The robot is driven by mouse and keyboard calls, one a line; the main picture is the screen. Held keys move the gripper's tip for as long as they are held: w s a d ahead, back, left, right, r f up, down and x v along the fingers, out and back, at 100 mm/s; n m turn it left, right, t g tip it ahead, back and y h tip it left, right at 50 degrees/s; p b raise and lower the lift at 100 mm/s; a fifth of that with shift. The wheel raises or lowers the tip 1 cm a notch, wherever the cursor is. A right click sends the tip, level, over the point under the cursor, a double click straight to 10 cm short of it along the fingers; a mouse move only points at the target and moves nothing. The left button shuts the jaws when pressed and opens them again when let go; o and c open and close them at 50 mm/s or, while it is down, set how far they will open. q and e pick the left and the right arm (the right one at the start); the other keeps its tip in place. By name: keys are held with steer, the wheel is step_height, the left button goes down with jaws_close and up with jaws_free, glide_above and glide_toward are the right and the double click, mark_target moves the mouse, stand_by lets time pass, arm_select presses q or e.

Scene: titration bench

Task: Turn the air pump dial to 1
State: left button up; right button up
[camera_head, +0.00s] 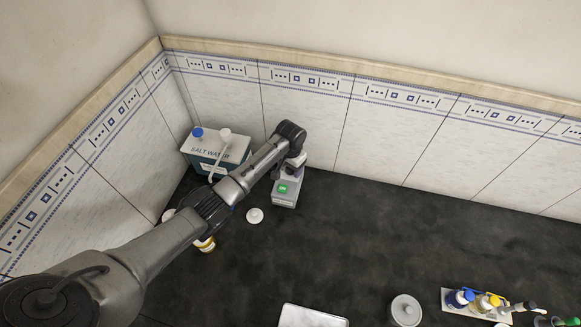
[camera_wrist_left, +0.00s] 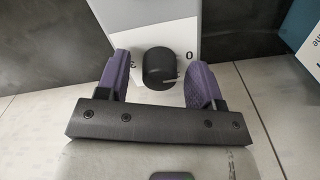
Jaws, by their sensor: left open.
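The air pump (camera_head: 285,190) is a small pale box with a green patch on top, standing on the dark bench near the back wall. My left arm reaches over to its far side. In the left wrist view its black round dial (camera_wrist_left: 160,67) sits on a white face, with a pale pointer line toward the right. A "0" shows at the dial's upper right and another mark, hard to read, at its left. My left gripper (camera_wrist_left: 159,73) is open, its purple fingers on either side of the dial with gaps. In the head view the dial is hidden. My right gripper is out of view.
A salt water container (camera_head: 232,154) with a blue cap stands left of the pump. A white round lid (camera_head: 255,215) lies on the bench in front. A rack of small bottles (camera_head: 476,304) is at the lower right. The bench right of the pump is clear.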

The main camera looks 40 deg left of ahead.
arm_select(q)
steer(key=shift+c, duration=0.5)
steer(key=c, duration=0.8)
